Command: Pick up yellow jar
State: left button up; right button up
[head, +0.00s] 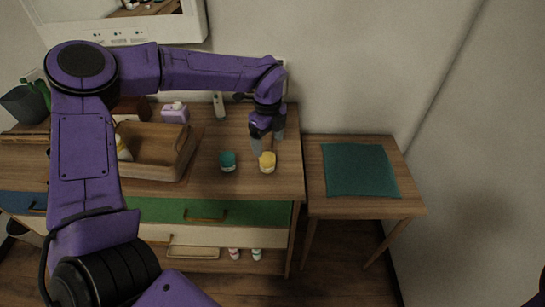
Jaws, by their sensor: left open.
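The yellow jar (267,162) is small, with a yellow lid and a paler lower part. It stands upright near the right front of the wooden dresser top. My left gripper (267,141) points down just behind and above the jar in the picture. Its grey fingers are apart, and I see nothing between them. One fingertip appears close to the jar's upper left side; I cannot tell whether they touch. My right gripper is not in view.
A teal jar (228,161) stands just left of the yellow jar. A lower side table (315,178) with a teal mat (359,170) stands right.

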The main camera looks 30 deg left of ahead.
aim_at(267, 156)
pick_arm(q)
jog(key=f, duration=0.2)
jog(key=f+p, duration=0.1)
jog(key=f, duration=0.1)
jog(key=f+p, duration=0.1)
jog(key=f, duration=0.1)
jog(key=shift+s+a+f, duration=0.15)
jog(key=shift+a+f, duration=0.1)
jog(key=shift+a, duration=0.05)
jog(key=shift+f, duration=0.45)
jog(key=c, duration=1.1)
